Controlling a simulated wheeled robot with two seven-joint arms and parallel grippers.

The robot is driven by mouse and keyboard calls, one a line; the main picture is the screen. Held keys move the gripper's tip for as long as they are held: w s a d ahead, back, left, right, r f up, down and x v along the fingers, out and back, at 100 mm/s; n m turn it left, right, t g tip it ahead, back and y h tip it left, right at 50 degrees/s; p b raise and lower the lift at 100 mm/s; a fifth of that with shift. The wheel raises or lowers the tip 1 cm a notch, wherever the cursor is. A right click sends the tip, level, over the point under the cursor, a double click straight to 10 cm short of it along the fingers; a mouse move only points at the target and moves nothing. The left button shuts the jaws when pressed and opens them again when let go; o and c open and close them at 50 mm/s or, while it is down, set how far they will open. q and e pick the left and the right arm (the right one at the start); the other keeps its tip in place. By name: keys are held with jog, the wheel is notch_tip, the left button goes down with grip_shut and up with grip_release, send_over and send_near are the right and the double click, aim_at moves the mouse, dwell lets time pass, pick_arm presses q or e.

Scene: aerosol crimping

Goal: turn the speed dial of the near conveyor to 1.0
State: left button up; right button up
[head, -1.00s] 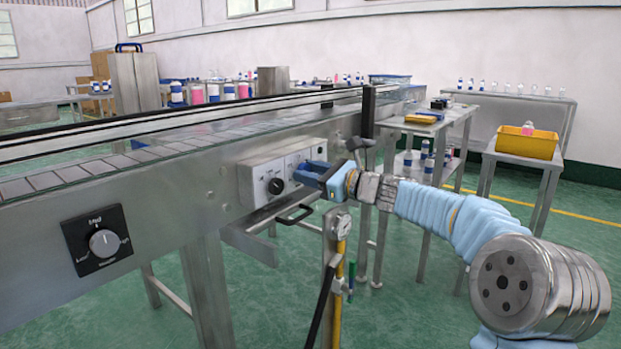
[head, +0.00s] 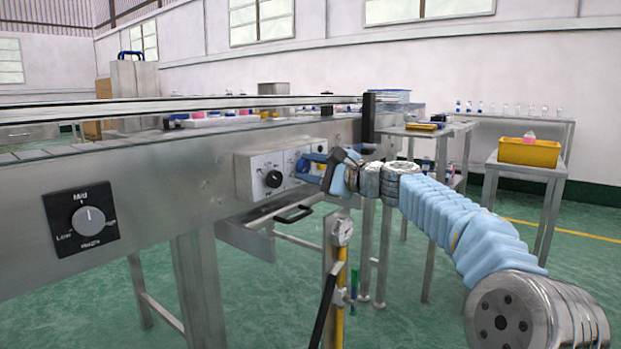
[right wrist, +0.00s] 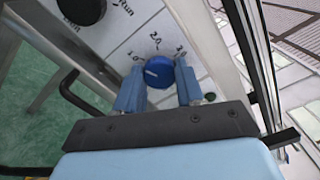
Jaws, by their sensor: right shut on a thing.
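The near conveyor's speed dial is a blue knob (right wrist: 160,72) on a pale panel with printed marks 1.0, 2.0 and a third, partly hidden one. Its white line lies on the knob's left part, on the 1.0 side; I cannot tell whether it meets the mark exactly. My right gripper (right wrist: 159,86) is shut on the knob, one blue finger on each side. In the head view, the right gripper (head: 310,166) is at the right end of the control box (head: 246,178) on the conveyor's side and hides the knob. My left gripper is out of view.
A black knob (head: 273,179) sits left on the same box, with a black handle (head: 293,214) below. A Low/Mid dial plate (head: 82,218) is farther left on the conveyor (head: 150,190). A gauge post (head: 341,233) stands below my right arm. A yellow bin (head: 528,152) stands on a right-hand table.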

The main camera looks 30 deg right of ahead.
jog(key=shift+f+n+b, duration=0.1)
jog(key=shift+n+b, duration=0.2)
jog(key=shift+n, duration=0.2)
jog(key=shift+a, duration=0.1)
jog(key=o, duration=1)
jog(key=shift+o, duration=0.2)
jog(key=b+v, duration=0.1)
jog(key=v, duration=1.2)
jog(key=shift+s+d, duration=0.25)
jog(key=shift+s, duration=0.1)
